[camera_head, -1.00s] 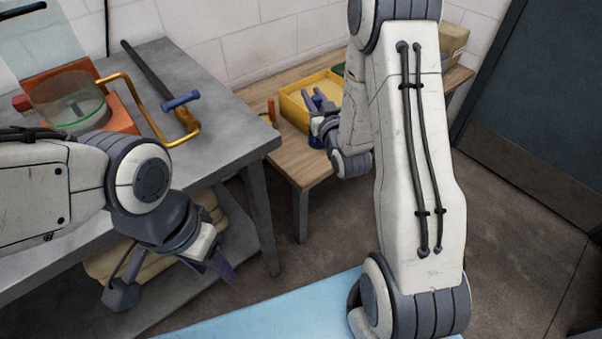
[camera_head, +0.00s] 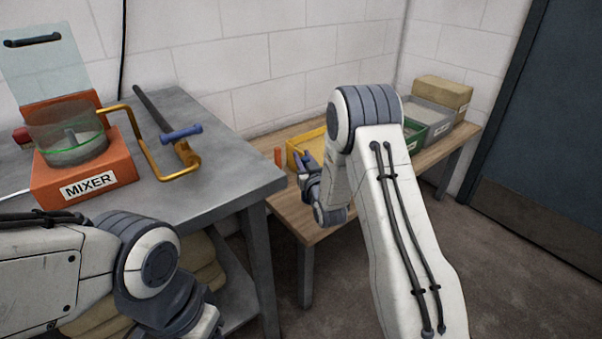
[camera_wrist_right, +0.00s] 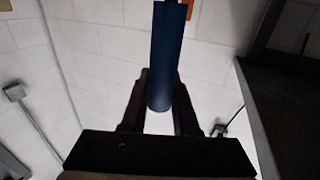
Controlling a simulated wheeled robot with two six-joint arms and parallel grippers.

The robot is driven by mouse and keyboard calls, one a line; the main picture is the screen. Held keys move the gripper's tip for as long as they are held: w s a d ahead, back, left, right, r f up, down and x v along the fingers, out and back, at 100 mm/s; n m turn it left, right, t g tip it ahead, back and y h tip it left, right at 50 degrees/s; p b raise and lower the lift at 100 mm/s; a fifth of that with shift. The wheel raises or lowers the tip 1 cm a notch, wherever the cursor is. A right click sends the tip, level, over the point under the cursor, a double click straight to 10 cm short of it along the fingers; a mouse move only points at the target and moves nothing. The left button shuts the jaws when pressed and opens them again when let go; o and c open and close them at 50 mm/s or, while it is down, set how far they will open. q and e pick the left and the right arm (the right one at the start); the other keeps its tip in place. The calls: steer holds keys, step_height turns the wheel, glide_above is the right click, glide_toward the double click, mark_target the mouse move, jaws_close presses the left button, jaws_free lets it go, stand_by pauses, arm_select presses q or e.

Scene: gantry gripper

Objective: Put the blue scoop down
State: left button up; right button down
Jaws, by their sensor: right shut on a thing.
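My right gripper (camera_head: 306,168) is at the front side of the yellow bin (camera_head: 292,156) on the wooden bench, partly hidden by my own right arm in the head view. In the right wrist view its fingers (camera_wrist_right: 159,100) are shut on a dark blue cylindrical part of the blue scoop (camera_wrist_right: 168,50), which sticks out past the fingertips. The rest of the scoop cannot be made out in the head view. My left arm comes in at the lower left, with its gripper below the picture's edge.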

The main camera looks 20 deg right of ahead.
steer(key=f, duration=0.3)
steer(key=w+f+b, duration=0.1)
steer(key=shift+a+f, duration=0.25)
steer(key=shift+f, duration=0.15)
steer(key=shift+f, duration=0.15)
steer(key=c, duration=0.7)
jaws_free()
steer(key=s, duration=1.2)
steer(key=shift+a, duration=0.25)
